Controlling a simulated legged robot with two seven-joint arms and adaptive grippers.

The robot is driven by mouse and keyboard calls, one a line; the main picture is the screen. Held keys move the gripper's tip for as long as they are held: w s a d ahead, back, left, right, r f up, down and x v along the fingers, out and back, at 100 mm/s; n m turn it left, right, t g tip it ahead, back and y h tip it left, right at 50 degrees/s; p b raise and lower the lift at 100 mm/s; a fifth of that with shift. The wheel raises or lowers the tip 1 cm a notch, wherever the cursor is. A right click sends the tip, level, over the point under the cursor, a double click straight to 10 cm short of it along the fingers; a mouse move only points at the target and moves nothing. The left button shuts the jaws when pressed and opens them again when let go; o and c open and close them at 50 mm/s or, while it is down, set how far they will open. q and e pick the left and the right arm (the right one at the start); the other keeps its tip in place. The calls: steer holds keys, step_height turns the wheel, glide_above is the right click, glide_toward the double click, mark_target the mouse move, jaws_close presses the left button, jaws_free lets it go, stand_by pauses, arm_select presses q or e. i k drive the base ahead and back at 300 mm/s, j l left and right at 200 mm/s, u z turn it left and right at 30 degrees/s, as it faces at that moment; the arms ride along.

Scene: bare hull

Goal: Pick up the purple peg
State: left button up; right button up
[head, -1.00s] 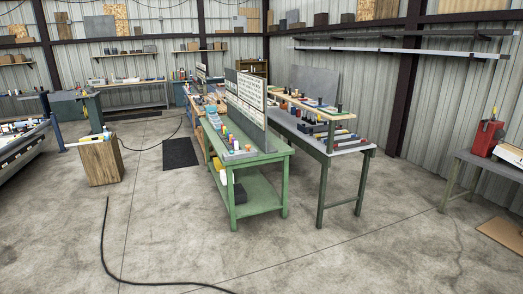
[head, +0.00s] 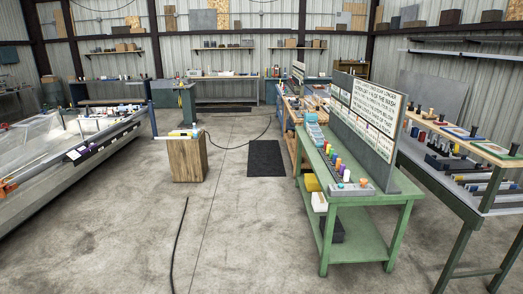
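A row of small coloured pegs stands on the green workbench (head: 372,243) at the right of the head view. Neither of my grippers is in view.
A grey sign board (head: 376,130) stands along the bench behind the pegs. A wooden block (head: 187,160) stands on the floor left of centre, near a black mat (head: 264,158). A black cable (head: 179,245) lies on otherwise open concrete floor.

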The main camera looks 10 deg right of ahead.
mark_target(341, 175)
steer(key=i+j+z, duration=0.15)
steer(key=i+z, duration=0.25)
steer(key=i, duration=0.3)
steer(key=i+j+z, duration=0.45)
steer(key=i, duration=0.2)
steer(key=i+j+z, duration=0.85)
steer(key=i+j, duration=0.2)
steer(key=j, duration=0.25)
steer(key=i+j, duration=0.35)
steer(key=j, duration=0.15)
steer(key=i+j, duration=0.3)
steer(key=j, duration=0.2)
steer(key=i+j, duration=0.35)
steer(key=j, duration=0.15)
steer(key=i+j, duration=0.3)
steer(key=j, duration=0.2)
steer(key=i+j, duration=0.35)
steer(key=j, duration=0.15)
steer(key=i+j, duration=0.3)
steer(key=j, duration=0.2)
steer(key=i+j, duration=0.35)
steer(key=j+z, duration=0.15)
steer(key=z, duration=1.15)
